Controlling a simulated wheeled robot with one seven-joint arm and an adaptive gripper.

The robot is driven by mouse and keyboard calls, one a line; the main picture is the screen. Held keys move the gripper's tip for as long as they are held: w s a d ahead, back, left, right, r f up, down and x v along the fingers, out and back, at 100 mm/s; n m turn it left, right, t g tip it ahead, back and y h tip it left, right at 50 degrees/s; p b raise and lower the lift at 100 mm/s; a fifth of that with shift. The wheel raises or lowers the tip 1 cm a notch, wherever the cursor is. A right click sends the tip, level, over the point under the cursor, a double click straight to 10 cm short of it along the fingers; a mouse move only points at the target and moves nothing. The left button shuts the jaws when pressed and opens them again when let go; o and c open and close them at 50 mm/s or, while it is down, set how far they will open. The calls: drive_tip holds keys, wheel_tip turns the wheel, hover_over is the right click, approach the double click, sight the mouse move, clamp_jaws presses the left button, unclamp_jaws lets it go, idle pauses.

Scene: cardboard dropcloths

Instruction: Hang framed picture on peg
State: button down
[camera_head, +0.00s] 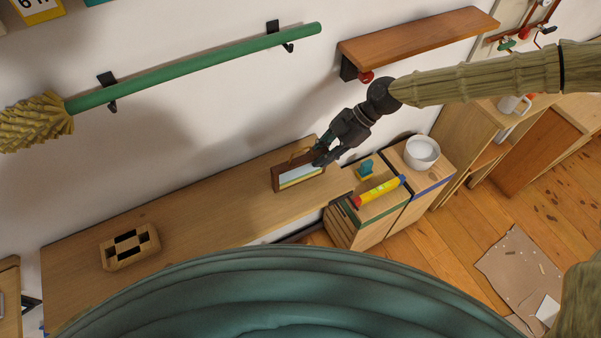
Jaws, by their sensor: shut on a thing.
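The framed picture (297,177) has a brown frame and a pale blue, yellow and green image. It is at the right part of the long wooden shelf top, tilted in view. My gripper (321,157) is shut on its upper right edge. I cannot tell whether the picture's lower edge touches the wood. A red round knob (366,77), which may be the peg, sits on the wall under a small wooden shelf, above and to the right of the picture. My wrist and arm partly cover the wall near it.
The small wall shelf (418,36) overhangs the knob. A green broom (200,68) hangs on black hooks at left. A white bowl (422,152) and a yellow-red tube (378,191) are on cabinets at right.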

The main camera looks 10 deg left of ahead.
drive_tip(key=shift+r+p, duration=0.75)
drive_tip(key=shift+r, duration=1.55)
